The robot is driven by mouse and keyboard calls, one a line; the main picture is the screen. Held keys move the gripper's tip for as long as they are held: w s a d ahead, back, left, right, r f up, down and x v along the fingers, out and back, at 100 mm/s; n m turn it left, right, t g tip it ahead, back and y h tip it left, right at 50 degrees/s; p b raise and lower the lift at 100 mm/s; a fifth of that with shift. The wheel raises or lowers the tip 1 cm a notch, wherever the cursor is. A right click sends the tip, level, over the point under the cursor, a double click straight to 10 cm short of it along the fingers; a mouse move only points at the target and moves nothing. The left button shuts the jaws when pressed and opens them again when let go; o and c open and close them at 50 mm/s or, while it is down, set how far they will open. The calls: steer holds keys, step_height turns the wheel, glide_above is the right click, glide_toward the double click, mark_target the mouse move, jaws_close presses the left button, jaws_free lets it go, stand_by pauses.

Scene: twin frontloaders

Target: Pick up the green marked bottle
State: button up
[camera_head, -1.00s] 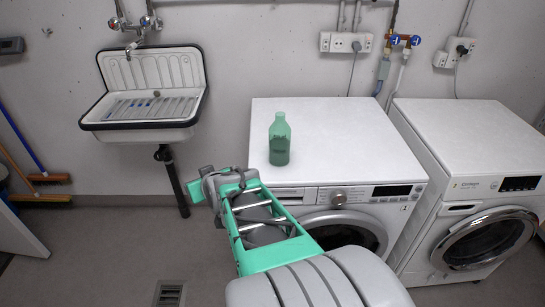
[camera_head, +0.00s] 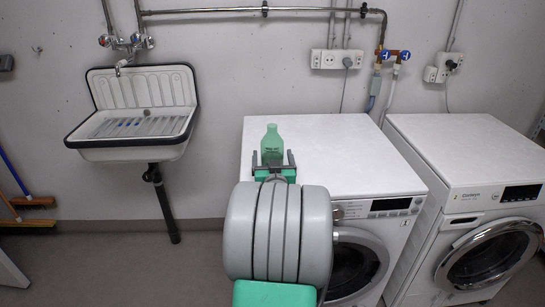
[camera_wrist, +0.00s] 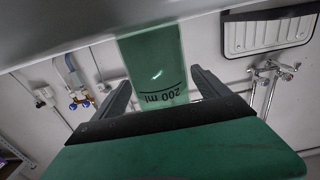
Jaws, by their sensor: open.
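The green marked bottle (camera_head: 272,144) stands upright on top of the left washing machine (camera_head: 345,150), near its left side. In the wrist view the bottle (camera_wrist: 153,62) appears upside down, with a "200 ml" mark. My gripper (camera_head: 273,160) is at the bottle, its fingers on either side of it in the head view. In the wrist view my gripper (camera_wrist: 158,85) is open, with the bottle between or just beyond the fingertips and gaps on both sides. My arm hides the bottle's lower part in the head view.
A second washing machine (camera_head: 465,150) stands to the right. A white sink (camera_head: 138,85) hangs on the wall at the left. Pipes and sockets (camera_head: 336,60) run along the back wall. The machine top right of the bottle is clear.

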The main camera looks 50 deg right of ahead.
steer(key=shift+c, duration=0.6)
jaws_close()
stand_by(0.3)
